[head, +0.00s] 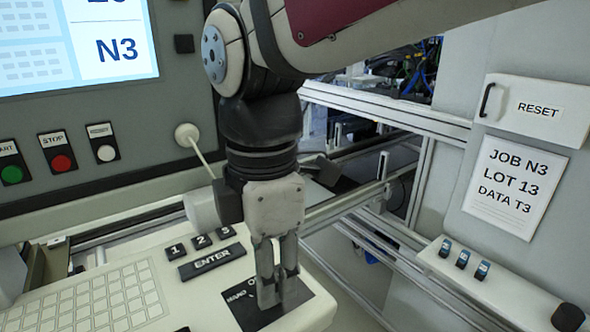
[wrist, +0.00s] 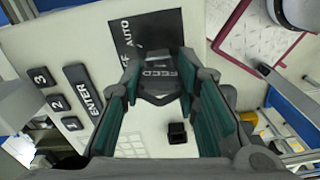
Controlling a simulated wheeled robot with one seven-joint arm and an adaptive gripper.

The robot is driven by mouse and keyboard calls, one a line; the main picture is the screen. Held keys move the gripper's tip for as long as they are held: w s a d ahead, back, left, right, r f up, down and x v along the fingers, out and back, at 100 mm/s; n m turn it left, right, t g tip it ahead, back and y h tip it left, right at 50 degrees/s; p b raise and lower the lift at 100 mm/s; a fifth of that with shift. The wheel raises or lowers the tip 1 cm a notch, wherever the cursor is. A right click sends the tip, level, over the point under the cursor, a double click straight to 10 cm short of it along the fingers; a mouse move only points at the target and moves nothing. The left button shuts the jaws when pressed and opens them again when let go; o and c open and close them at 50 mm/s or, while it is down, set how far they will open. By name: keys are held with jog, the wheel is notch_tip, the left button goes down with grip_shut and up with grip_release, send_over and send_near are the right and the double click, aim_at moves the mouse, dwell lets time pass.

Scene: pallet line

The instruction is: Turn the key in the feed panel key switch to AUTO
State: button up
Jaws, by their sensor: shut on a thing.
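The feed panel key switch has a black label plate (head: 248,312) at the bottom middle of the head view, on the slanted cream console. The plate also shows in the wrist view (wrist: 140,28), with the word AUTO and part of OFF readable. My gripper (head: 276,298) points down over the plate and hides the switch in the head view. In the wrist view my gripper (wrist: 161,72) is shut on the key, a dark piece marked FEED (wrist: 157,76) between the fingertips. The key's pointing direction cannot be made out.
The ENTER key (head: 211,261), number keys and a keypad (head: 85,300) lie left of my gripper. A screen (head: 75,40) and lit buttons (head: 62,163) stand behind. At right are a RESET box (head: 535,108), a job sheet (head: 515,187) and a switch ledge (head: 500,290).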

jog(key=shift+s+m+p, duration=0.1)
jog(key=shift+m+p, duration=1.95)
jog(key=shift+m, duration=1.05)
jog(key=o, duration=1.7)
jog(key=shift+r, duration=0.15)
jog(key=shift+r+p, duration=1.75)
jog(key=shift+r, duration=1.6)
